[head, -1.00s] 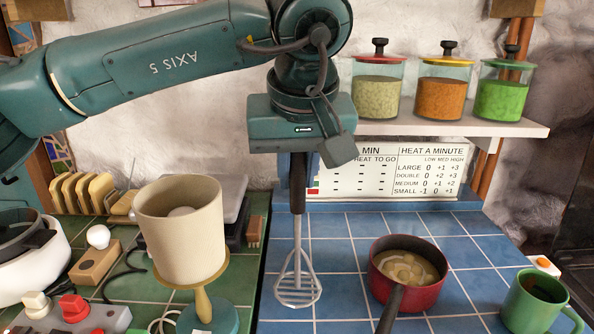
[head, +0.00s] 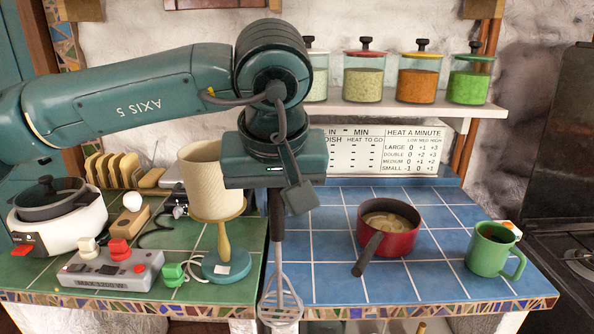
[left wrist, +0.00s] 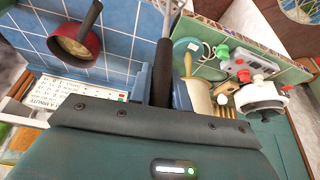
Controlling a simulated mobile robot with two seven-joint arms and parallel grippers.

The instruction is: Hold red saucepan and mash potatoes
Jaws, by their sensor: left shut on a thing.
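The red saucepan (head: 402,243) stands upright on the blue tiles, with its dark handle (head: 368,254) pointing toward the front left. Pale potato pieces (head: 385,220) lie inside it. My left gripper (head: 275,192) is shut on the dark handle of the potato masher (head: 282,306), which hangs head down. The masher head is left of the saucepan, over the counter's front edge in the head view, and apart from the pan. The left wrist view shows the masher handle (left wrist: 162,72) and the saucepan (left wrist: 88,42). My right gripper is not in view.
A green mug (head: 488,256) stands right of the saucepan. A lamp (head: 214,180), a switch box (head: 108,268) and a white cooker (head: 60,225) crowd the green tiles at left. Jars stand on the back shelf (head: 440,107). Blue tiles between masher and saucepan are clear.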

